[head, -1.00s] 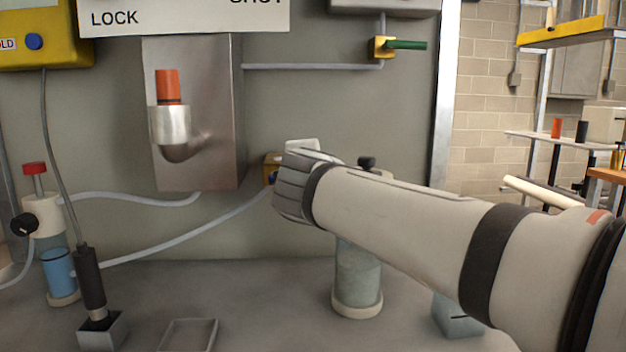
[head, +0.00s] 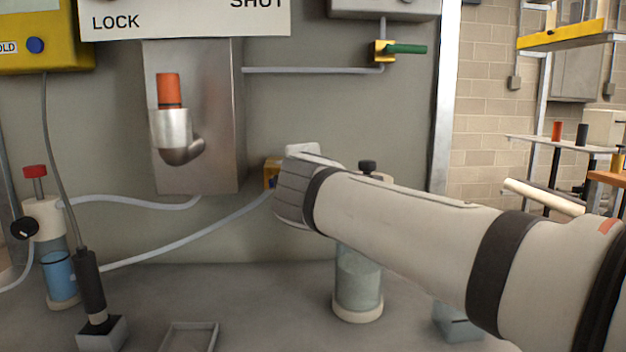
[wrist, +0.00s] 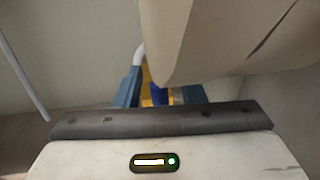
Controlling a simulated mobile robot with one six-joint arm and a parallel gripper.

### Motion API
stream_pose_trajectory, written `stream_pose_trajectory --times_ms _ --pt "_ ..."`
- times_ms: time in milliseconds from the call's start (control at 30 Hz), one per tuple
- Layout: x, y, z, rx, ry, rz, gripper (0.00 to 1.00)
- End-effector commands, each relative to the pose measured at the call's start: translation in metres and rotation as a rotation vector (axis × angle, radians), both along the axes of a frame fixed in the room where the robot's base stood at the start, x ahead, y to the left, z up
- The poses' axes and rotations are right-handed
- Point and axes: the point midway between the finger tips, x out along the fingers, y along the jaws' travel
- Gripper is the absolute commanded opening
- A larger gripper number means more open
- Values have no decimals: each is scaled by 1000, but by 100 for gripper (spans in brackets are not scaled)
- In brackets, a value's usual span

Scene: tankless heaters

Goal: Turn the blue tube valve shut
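The blue tube valve has a yellow body (head: 271,172) low on the grey panel, where a pale tube meets it. My gripper's housing hides most of it in the head view. In the wrist view its yellow body (wrist: 158,96) and blue handle (wrist: 164,95) show just beyond the gripper's edge. My gripper (wrist: 160,92) has its two blue-grey fingers apart, one on each side of the valve. The blue handle lies between them, closer to the right finger. Contact with the handle is not clear. The fingertips are hidden in the head view.
A glass jar with a black knob (head: 358,285) stands below my arm. A blue-filled cylinder (head: 58,275) and a black probe in a holder (head: 92,285) are at the left. An orange-handled lever (head: 169,92) and a green-handled valve (head: 405,49) are higher on the panel.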

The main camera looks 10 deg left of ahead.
Motion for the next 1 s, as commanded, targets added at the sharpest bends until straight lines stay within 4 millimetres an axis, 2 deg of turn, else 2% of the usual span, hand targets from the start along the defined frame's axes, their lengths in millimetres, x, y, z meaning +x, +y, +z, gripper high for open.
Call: stream_pose_trajectory --times_ms 300,433,833,933,1000 --pt "-50 -11 12 1 -1 4 36" --pt "-64 -14 14 1 -1 2 36" --pt "-70 -16 15 0 0 0 36" --pt "-70 -16 24 0 0 0 36" --pt "-70 -16 38 0 0 0 36"
